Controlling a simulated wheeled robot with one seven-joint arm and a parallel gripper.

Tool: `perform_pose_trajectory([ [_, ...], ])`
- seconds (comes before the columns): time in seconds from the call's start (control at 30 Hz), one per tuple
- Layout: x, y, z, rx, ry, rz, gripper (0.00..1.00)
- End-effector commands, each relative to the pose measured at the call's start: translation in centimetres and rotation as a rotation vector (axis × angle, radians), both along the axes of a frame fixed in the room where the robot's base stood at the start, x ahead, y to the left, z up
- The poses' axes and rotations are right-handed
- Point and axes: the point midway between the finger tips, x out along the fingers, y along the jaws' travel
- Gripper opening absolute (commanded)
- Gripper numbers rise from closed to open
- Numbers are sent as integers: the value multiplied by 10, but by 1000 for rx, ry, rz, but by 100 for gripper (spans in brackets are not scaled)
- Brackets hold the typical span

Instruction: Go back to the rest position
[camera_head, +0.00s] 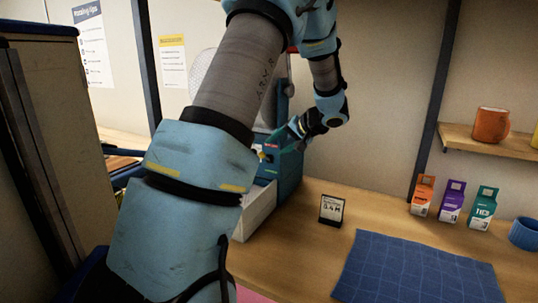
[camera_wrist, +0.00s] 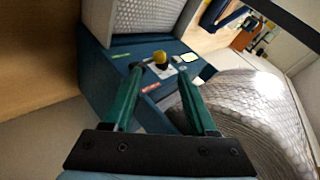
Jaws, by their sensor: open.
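My gripper (camera_wrist: 155,90) is open, its two green fingers apart with nothing held between them in the wrist view. I cannot tell whether the fingers touch the machine. In the head view my arm reaches across the middle and my gripper (camera_head: 270,148) is at the machine (camera_head: 291,172), partly hidden by my arm.
A roll of bubble wrap (camera_wrist: 245,115) is beside the machine. A small display sign (camera_head: 332,209), a blue gridded mat (camera_head: 415,270), several small cartons (camera_head: 451,203) and a blue cup (camera_head: 524,234) are on the wooden table (camera_head: 300,240). An orange mug (camera_head: 490,125) stands on a shelf.

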Motion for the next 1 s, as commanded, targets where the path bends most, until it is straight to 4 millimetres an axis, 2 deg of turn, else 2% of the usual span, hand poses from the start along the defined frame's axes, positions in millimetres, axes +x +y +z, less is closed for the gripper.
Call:
perform_pose_trajectory([
  [0.27,-11,-11,12,1,0,0,57],
  [0.63,-5,-7,15,-22,-40,-15,57],
  [0.83,17,3,26,-202,-225,-133,57],
  [0.93,15,3,25,-336,-267,-206,57],
  [1.0,6,3,20,-435,-263,-250,57],
])
